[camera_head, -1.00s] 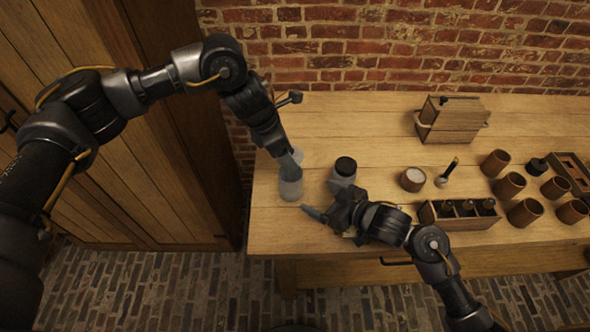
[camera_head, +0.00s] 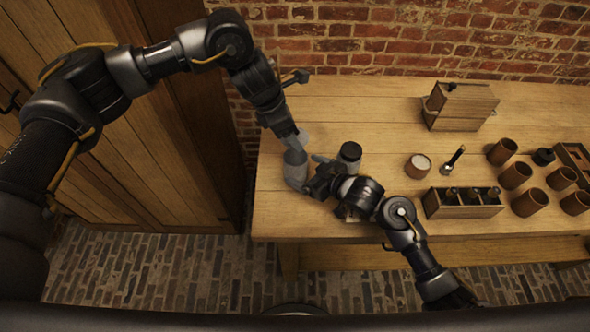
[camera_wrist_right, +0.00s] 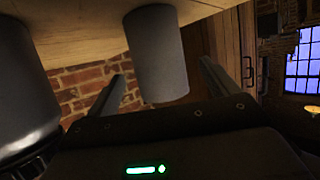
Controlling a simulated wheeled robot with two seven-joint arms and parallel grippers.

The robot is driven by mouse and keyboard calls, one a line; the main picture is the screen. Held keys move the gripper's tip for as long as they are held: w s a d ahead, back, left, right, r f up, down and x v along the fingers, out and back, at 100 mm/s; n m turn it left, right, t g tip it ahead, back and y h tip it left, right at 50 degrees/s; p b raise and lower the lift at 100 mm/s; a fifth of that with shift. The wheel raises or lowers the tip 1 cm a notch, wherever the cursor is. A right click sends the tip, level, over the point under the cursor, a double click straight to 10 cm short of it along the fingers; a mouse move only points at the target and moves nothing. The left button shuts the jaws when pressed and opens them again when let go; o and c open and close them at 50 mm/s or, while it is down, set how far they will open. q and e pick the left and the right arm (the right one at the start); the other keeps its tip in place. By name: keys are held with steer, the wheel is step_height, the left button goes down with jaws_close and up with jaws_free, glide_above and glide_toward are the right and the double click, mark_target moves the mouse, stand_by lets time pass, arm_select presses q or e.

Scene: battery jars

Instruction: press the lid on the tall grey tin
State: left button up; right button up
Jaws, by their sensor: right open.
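The tall grey tin (camera_head: 294,172) stands upright near the table's left end. In the right wrist view the grey tin (camera_wrist_right: 158,55) shows as a plain cylinder between the two fingers. My right gripper (camera_head: 309,172) is open, with its fingers on either side of the tin; a gap shows beside each finger. My left gripper (camera_head: 294,138) points down just above the tin's top. Its fingertips are too small and dark to read. A pale grey piece at its tips may be the lid, but I cannot tell it from the tin.
A jar with a black lid (camera_head: 350,153) stands close to the right gripper. Farther right are a cup with pale contents (camera_head: 418,166), a brush-like tool (camera_head: 453,160), a wooden rack (camera_head: 464,203), several brown cups (camera_head: 516,175) and a wooden box (camera_head: 460,106). The table's back left is clear.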

mark_target(295, 163)
arm_select(q)
steer(key=shift+d, duration=0.1)
arm_select(e)
steer(key=x, duration=0.3)
steer(key=shift+w+a+f, duration=0.1)
steer(key=shift+w+a, duration=0.05)
steer(key=shift+w, duration=0.1)
steer(key=shift+w+a+f, duration=0.15)
steer(key=shift+w+a, duration=0.15)
steer(key=shift+a, duration=0.1)
steer(key=c, duration=1.5)
arm_select(q)
steer(key=shift+f, duration=2.4)
